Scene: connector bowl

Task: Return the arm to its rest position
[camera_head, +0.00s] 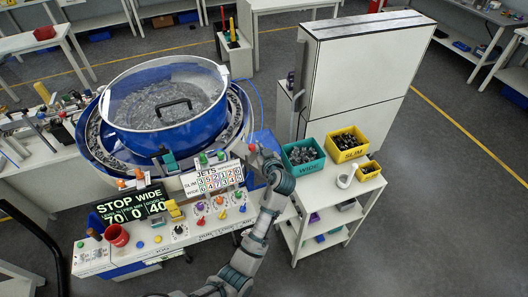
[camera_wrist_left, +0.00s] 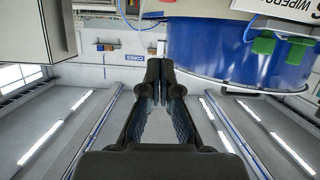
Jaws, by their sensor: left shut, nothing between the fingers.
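My left arm (camera_head: 262,220) rises from the bottom middle of the head view and bends up at the front right of the bowl machine. My left gripper (camera_head: 249,149) is at its end, small in this view, close to the right side of the white JETS panel (camera_head: 212,179). In the left wrist view my left gripper (camera_wrist_left: 159,66) has its two dark fingers together at the tips, with nothing seen between them. The blue connector bowl (camera_head: 165,112) is behind and left of the gripper; its blue side (camera_wrist_left: 225,50) also shows in the wrist view. My right gripper is not in view.
A green WIDE bin (camera_head: 303,168) and yellow SLIM bin (camera_head: 345,155) stand on a white shelf right of the arm. A tall white cabinet (camera_head: 362,80) stands behind them. Open floor lies at the right.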

